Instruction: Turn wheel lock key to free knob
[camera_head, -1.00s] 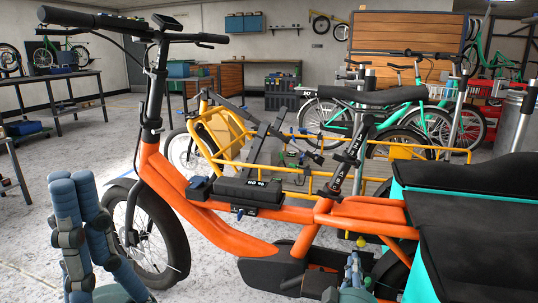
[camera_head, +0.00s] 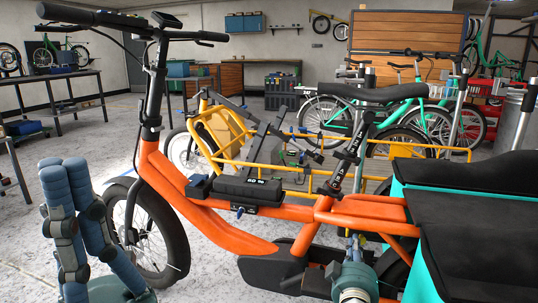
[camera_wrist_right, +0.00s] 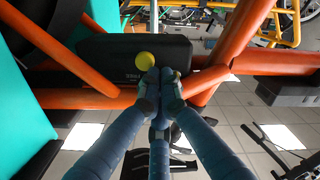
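My left gripper (camera_head: 63,165) stands upright at lower left, tips together and empty. I cannot make out a separate key.
The orange cargo bike fills the middle, with a black battery case (camera_head: 248,189) on its frame and a turquoise-sided cargo box (camera_head: 415,275) at right. A yellow-framed bike (camera_head: 222,132) stands behind it. Workbenches (camera_head: 60,85) line the left.

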